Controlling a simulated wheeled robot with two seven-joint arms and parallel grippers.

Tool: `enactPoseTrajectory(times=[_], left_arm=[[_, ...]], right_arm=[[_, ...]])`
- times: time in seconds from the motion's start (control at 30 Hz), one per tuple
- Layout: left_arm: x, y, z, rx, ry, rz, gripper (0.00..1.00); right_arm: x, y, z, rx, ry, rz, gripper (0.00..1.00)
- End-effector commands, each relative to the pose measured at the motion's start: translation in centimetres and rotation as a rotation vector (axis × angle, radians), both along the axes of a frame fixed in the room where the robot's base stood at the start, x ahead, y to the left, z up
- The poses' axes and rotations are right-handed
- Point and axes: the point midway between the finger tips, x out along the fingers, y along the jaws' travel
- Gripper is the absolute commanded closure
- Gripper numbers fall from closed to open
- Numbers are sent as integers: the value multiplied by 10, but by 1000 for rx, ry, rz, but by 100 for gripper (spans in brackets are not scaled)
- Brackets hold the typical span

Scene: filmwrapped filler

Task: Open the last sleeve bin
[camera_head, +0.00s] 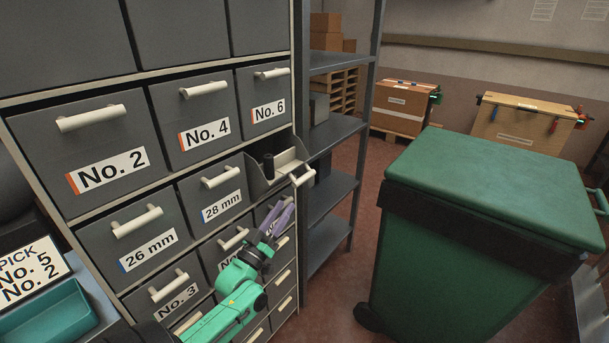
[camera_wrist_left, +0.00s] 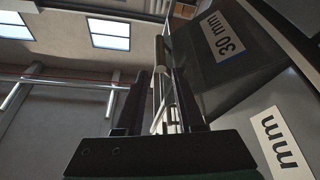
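The grey 30 mm bin (camera_wrist_left: 207,70) stands pulled out from the cabinet. In the head view this open bin (camera_head: 262,186) is at the right end of the sleeve row, beside the 26 mm bin (camera_head: 133,238) and the 28 mm bin (camera_head: 213,202). A dark cylinder (camera_head: 268,166) shows inside it. Its pale handle (camera_head: 302,177) is at the front. My left gripper (camera_head: 286,207) is just below the handle, fingers pointing up, apart from it in the head view. The wrist view shows a gap between the fingers (camera_wrist_left: 160,90), with the pale handle seen in line with it. My right gripper is out of view.
The No. 2, No. 4 and No. 6 drawers (camera_head: 96,157) are shut above. Grey shelving (camera_head: 333,130) stands close behind the open bin. A green wheeled bin (camera_head: 490,190) stands right. A pick sign (camera_head: 30,270) and teal tray (camera_head: 50,318) are lower left. Red floor shows between.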

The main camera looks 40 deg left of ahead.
Motion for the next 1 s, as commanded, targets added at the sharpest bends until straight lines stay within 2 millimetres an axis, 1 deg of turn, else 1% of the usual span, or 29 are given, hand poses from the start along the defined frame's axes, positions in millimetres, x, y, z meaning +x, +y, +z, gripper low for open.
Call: enactPoseTrajectory(times=[0.03, 0.1, 0.3, 0.4, 0.53, 0.77, 0.8, 0.87, 0.9, 1.0], left_arm=[[12, 2, 10, 2, -4, 0, 63], [30, 4, 17, 3, -4, 0, 63], [79, 11, 35, 4, -1, 0, 63], [97, 13, 40, 2, 0, 0, 63], [108, 15, 43, 3, 2, 1, 63], [109, 15, 42, 3, 4, 0, 63], [109, 15, 43, 3, 4, 0, 71], [109, 15, 43, 3, 4, 0, 94], [109, 15, 42, 3, 4, 0, 100], [109, 15, 42, 2, 4, 0, 100]], right_arm=[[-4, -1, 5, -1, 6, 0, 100], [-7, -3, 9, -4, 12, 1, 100], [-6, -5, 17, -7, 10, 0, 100], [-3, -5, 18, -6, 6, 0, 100], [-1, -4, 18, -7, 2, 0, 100], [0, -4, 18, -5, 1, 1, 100], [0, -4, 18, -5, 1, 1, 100], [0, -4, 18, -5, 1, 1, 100], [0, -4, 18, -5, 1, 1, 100], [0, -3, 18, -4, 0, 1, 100]])
